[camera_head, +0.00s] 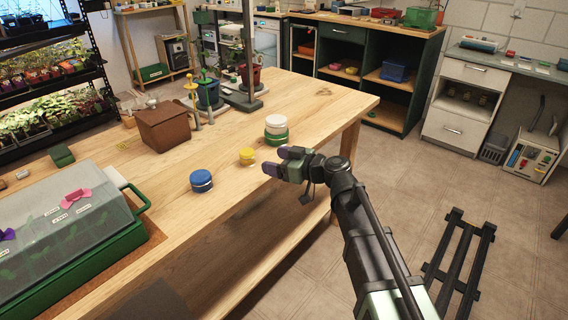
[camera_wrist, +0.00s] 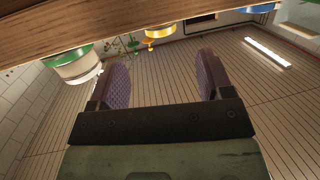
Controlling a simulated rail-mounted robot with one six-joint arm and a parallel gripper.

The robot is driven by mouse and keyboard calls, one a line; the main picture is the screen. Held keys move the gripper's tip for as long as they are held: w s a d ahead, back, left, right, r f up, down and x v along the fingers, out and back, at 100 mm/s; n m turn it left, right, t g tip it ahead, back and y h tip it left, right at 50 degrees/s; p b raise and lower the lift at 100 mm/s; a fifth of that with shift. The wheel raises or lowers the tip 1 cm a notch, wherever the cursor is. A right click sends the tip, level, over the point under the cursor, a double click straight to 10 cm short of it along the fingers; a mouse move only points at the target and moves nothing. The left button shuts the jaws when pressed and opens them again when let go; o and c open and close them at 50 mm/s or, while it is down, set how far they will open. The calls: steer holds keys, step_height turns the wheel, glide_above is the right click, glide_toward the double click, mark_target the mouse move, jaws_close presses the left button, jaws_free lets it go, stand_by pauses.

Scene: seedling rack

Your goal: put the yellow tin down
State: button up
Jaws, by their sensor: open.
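The yellow tin (camera_head: 247,156) stands on the wooden table (camera_head: 222,230) near its front edge. My gripper (camera_head: 277,161) is just to the right of it in the head view, at the table edge, with its two purple-padded fingers apart. In the wrist view, which looks upside down, the fingers (camera_wrist: 160,78) are spread with nothing between them. The yellow tin (camera_wrist: 160,32) shows there beyond the fingertips, apart from them.
A blue tin (camera_head: 201,181) stands to the left of the yellow tin. A white tin (camera_head: 275,121) sits on a green tin (camera_head: 276,138) behind my gripper. A brown box (camera_head: 163,127) and a green propagator tray (camera_head: 100,262) stand farther left.

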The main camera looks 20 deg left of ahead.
steer(key=s+d+f+m+g+h, duration=0.1)
steer(key=s+d+f+m+h, duration=0.4)
steer(key=d, duration=0.7)
steer(key=s+d+f+m+g+h, duration=0.1)
steer(key=s+d+f+m+h, duration=0.3)
steer(key=d, duration=0.9)
steer(key=s+d+f+m+g+h, duration=0.2)
steer(key=s+d+f+m+h, duration=0.3)
steer(key=d, duration=0.7)
steer(key=s+m+h, duration=0.1)
steer(key=s, duration=0.1)
steer(key=shift+s+d+f+h, duration=0.2)
steer(key=shift+s+f+h, duration=0.1)
steer(key=shift+s+h, duration=0.1)
